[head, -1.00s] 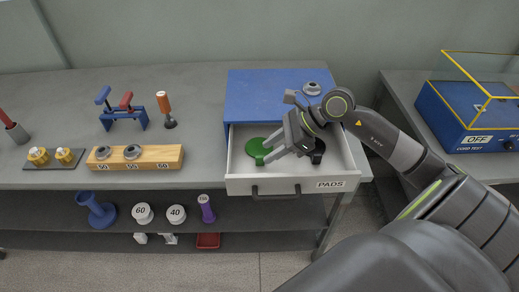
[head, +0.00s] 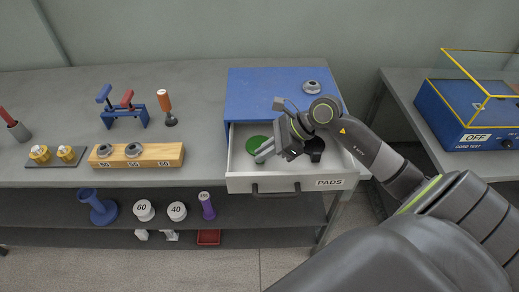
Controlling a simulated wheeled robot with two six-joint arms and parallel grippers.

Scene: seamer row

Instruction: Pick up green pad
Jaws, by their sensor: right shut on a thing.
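The green pad (head: 254,144) is a round disc in the open drawer, in its left part. My right gripper (head: 264,154) reaches into the drawer from the right and is shut on the green pad at its front right side. The gripper hides part of the pad. I cannot tell whether the pad is clear of the drawer floor. My left gripper is not in view.
A black pad (head: 315,149) lies to the right in the drawer (head: 240,183), whose front reads PADS. The blue cabinet top (head: 262,92) behind bears a grey ring part (head: 311,87). A wooden block (head: 168,154) with ring parts stands to the left.

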